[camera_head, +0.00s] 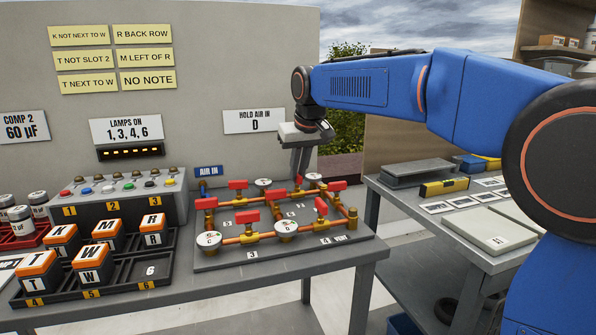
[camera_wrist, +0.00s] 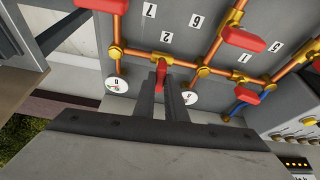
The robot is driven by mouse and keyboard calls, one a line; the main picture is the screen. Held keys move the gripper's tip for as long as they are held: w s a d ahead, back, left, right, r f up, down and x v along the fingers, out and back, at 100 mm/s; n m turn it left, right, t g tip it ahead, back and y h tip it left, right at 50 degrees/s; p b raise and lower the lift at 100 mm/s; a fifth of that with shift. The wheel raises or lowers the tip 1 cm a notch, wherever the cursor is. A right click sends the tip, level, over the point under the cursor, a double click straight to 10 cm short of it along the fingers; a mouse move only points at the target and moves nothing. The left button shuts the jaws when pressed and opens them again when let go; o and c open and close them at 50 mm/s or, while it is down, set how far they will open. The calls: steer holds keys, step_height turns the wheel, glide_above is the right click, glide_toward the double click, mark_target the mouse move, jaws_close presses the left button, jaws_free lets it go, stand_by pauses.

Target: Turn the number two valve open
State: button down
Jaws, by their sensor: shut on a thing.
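The valve board (camera_head: 228,253) carries copper pipes, brass fittings and several red valve handles. My gripper (camera_head: 301,174) reaches down to the back row of pipes. It is shut on a red valve handle (camera_head: 299,182), which also shows between the fingers in the wrist view (camera_wrist: 161,63). The nearest plate in the wrist view reads 2 (camera_wrist: 166,37). The gripped handle appears to lie across its pipe, but the fingers hide part of it. Round gauges D (camera_wrist: 116,85) and A (camera_wrist: 190,97) lie on either side of the fingers.
Other red handles stand close by, at the right (camera_head: 337,186) and back left (camera_head: 238,185). A sign (camera_head: 253,121) reads HOLD AIR IN D. A lamp panel and a rack of labelled blocks (camera_head: 128,267) stand left. A second bench (camera_head: 405,200) stands right, across a gap.

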steer(key=n+y, duration=0.1)
steer(key=n, duration=0.3)
steer(key=shift+w+d+g, duration=0.1)
steer(key=shift+d+g, duration=0.05)
steer(key=shift+g, duration=0.25)
steer(key=n+g+y, duration=0.1)
steer(key=n, duration=0.2)
steer(key=shift+w+d+n, duration=0.1)
steer(key=shift+n, duration=0.3)
steer(key=n+g, duration=0.1)
steer(key=n, duration=0.2)
steer(key=n+g+y, duration=0.1)
steer(key=n, duration=0.2)
steer(key=shift+w+g, duration=0.15)
steer(key=shift+g, duration=0.15)
steer(key=shift+n, duration=0.4)
steer(key=c, duration=1.8)
jaws_free()
steer(key=shift+r, duration=0.1)
steer(key=v, duration=1.7)
steer(key=shift+r, duration=0.15)
